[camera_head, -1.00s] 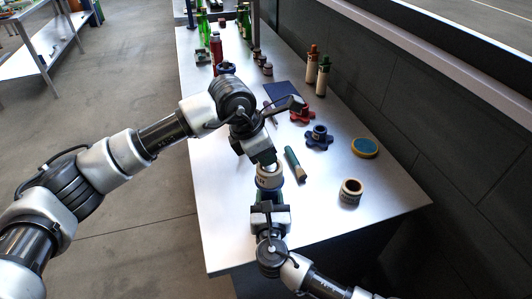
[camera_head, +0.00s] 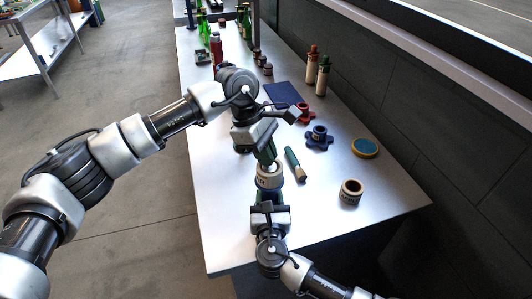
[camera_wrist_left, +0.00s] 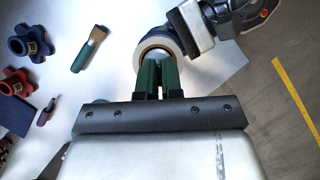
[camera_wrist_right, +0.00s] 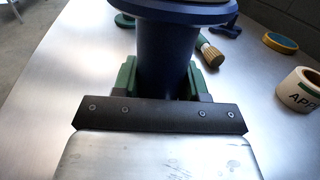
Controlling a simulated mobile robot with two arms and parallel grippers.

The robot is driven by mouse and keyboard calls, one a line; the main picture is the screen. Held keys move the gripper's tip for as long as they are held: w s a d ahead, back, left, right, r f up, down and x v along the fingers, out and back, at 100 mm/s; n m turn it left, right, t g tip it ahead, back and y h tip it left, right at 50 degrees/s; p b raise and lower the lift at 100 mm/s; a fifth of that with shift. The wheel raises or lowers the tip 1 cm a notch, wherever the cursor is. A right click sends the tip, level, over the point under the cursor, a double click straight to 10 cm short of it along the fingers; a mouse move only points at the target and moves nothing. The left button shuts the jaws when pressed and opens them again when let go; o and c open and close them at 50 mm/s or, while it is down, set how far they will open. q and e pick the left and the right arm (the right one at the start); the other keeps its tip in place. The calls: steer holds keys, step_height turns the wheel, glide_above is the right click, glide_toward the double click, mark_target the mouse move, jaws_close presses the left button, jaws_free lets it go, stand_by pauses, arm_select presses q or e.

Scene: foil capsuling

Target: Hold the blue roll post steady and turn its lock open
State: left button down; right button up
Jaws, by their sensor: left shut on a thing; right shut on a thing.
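The blue roll post (camera_wrist_right: 165,60) fills the middle of the right wrist view, its wide blue flange above. My right gripper (camera_head: 268,207) is shut on the post, a green finger on each side of it. A cream roll (camera_head: 269,180) sits on the post; in the left wrist view, its pale ring (camera_wrist_left: 145,47) shows with a blue rim around it. My left gripper (camera_head: 268,158) reaches down to the top of the post from the far side. Its green fingers (camera_wrist_left: 158,75) are close together over the ring's centre, shut on the lock, which they hide.
A brush (camera_head: 295,163) lies close to the right of the post. Blue (camera_head: 319,138) and red (camera_head: 303,113) lobed pieces, a yellow-rimmed disc (camera_head: 365,148) and a loose cream roll (camera_head: 350,192) stand farther right. Bottles are at the back. The table's left side is clear.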

arm_select(q)
steer(key=m+g+y, duration=0.1)
steer(key=m, duration=0.3)
steer(key=shift+w+r+m, duration=0.1)
steer(key=shift+m, duration=0.2)
arm_select(e)
steer(key=shift+f, duration=0.1)
arm_select(q)
steer(key=m, duration=0.2)
steer(key=m+g+y, duration=0.1)
steer(key=m, duration=0.1)
steer(key=shift+d+m+y, duration=0.1)
steer(key=shift+m+y, duration=0.2)
steer(key=shift+m, duration=0.1)
steer(key=c, duration=1.3)
jaws_free()
steer(key=v, duration=1.2)
steer(key=shift+w, duration=0.25)
